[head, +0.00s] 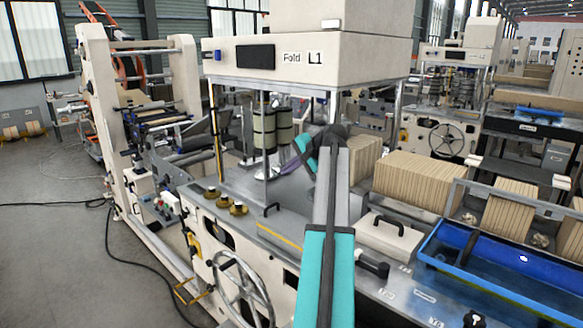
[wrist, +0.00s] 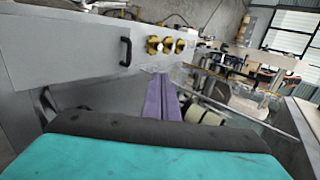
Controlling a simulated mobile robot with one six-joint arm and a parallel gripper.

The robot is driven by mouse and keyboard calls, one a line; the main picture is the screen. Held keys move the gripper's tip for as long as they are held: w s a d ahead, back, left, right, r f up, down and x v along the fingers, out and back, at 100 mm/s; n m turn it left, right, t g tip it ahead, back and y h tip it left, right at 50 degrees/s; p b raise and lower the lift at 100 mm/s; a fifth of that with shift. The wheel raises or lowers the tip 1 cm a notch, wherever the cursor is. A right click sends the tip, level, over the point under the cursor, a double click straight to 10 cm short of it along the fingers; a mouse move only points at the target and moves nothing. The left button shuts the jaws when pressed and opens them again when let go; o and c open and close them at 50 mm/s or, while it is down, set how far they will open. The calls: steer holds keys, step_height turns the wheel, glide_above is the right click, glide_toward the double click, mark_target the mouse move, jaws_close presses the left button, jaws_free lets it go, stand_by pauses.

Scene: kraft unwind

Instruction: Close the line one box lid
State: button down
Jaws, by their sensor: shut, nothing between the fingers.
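The machine marked "Fold L1" (head: 302,57) stands in the middle of the head view. To the right of my arm on its deck is a cream cover with a black bar handle (head: 390,237); I cannot tell whether this is the line one box lid, or whether it is fully shut. My gripper (head: 290,165) is above the deck, under the machine's head, with purple fingers pointing left and down. In the wrist view the fingers (wrist: 163,98) are shut together and empty. A second black handle (head: 271,209) is on the grey deck, and shows in the wrist view (wrist: 125,50).
Brass knobs (head: 225,203) line the deck's front left, above a handwheel (head: 240,290). Green-grey rolls (head: 270,132) stand behind my gripper. Stacked brown boards (head: 415,180) and a blue tray (head: 495,270) are at the right. The floor at left is open, with cables.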

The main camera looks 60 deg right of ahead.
steer(key=w+f+g, duration=0.1)
steer(key=w+f, duration=0.1)
steer(key=f, duration=0.1)
steer(key=w+d+f+g, duration=0.1)
steer(key=w+f, duration=0.2)
steer(key=w+f+g, duration=0.1)
steer(key=w+f, duration=0.1)
steer(key=w, duration=0.1)
steer(key=shift+d+f+g, duration=0.35)
steer(key=shift+f+g, duration=0.05)
steer(key=shift+s+a+f+b+x, duration=0.15)
steer(key=shift+b+x, duration=0.15)
steer(key=shift+x, duration=0.9)
steer(key=shift+s+a+f+b+x, duration=0.15)
steer(key=shift+b+x, duration=0.15)
steer(key=shift+x, duration=0.85)
steer(key=shift+s+b+x, duration=0.2)
steer(key=shift+b+x, duration=0.1)
steer(key=shift+x, duration=0.9)
steer(key=shift+r, duration=0.1)
steer(key=w+d+r+p, duration=0.1)
steer(key=w+r+p, duration=0.4)
steer(key=r, duration=0.7)
steer(key=shift+r, duration=0.25)
steer(key=shift+w+r+p, duration=0.1)
steer(key=shift+p, duration=0.2)
